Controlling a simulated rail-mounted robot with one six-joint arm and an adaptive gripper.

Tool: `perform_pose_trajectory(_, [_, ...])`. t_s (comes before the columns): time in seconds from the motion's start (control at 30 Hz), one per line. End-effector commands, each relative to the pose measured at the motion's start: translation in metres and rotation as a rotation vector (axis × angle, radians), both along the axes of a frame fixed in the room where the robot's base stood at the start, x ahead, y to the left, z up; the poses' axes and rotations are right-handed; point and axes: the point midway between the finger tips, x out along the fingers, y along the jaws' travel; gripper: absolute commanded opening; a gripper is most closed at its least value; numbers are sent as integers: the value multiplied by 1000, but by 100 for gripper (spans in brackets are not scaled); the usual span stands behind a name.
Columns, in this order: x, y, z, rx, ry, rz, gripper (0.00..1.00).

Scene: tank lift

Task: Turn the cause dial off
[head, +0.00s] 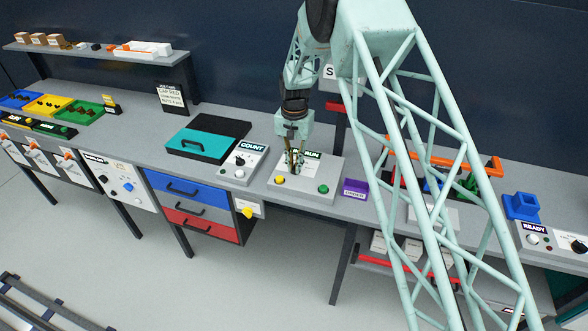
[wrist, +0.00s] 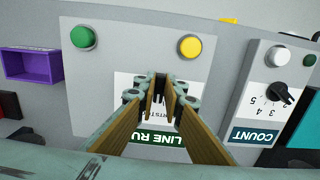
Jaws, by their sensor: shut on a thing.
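No label reading "cause" is legible. A black dial (wrist: 283,92) with numbers sits on the COUNT box, which also shows in the head view (head: 243,163). Another black dial (head: 578,246) is on the READY panel at far right. My gripper (wrist: 162,84) points down at the LINE RUN panel (head: 310,188), between and behind its yellow button (wrist: 189,46) and green button (wrist: 82,37); it also shows in the head view (head: 296,168). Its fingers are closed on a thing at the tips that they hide.
A purple bin (head: 355,188) stands right of the panel. A teal-lidded box (head: 200,143) lies left of the COUNT box. A grey panel with knobs (head: 124,187) is on the bench front at left. My lattice arm link covers much of the right bench.

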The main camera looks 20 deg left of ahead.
Motion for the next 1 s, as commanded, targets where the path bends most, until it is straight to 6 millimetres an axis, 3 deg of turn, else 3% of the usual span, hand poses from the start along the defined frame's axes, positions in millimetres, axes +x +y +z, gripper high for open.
perform_pose_trajectory(1.0, [3,-8,-1,0,0,793,0])
